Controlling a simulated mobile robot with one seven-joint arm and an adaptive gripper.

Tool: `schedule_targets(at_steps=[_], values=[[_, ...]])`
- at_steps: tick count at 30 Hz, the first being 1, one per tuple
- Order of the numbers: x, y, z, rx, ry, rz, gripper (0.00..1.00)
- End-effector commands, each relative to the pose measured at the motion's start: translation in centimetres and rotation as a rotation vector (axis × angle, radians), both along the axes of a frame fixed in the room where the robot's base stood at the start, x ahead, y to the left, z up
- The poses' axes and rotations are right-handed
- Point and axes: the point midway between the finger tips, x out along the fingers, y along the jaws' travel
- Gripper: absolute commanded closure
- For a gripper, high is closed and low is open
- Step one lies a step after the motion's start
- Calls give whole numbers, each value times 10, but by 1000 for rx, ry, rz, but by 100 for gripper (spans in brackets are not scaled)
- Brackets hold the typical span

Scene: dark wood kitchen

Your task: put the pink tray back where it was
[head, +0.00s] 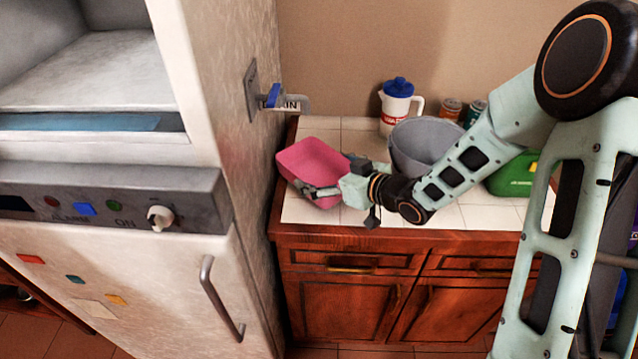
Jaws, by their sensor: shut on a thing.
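The pink tray (312,165) is at the left end of the tiled counter, close to the side of the fridge. It looks tilted, with its open inside facing up. My gripper (318,191) reaches in from the right and is shut on the tray's near right edge. Part of that edge is hidden behind the fingers. I cannot tell whether the tray's underside touches the counter.
A grey bowl (424,143) stands just right of the tray, behind my arm. A white jug with a blue lid (397,104), small jars (451,108) and a green box (513,177) are also there. The fridge (232,130) bounds the left side.

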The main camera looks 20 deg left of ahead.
Motion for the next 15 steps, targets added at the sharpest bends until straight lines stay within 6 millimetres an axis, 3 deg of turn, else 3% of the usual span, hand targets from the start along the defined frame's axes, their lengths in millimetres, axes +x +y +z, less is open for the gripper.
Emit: schedule_targets(at_steps=[8, 15], values=[[7, 14, -18, 2, 1, 1, 47], [6, 12, -43, 1, -1, 0, 47]])
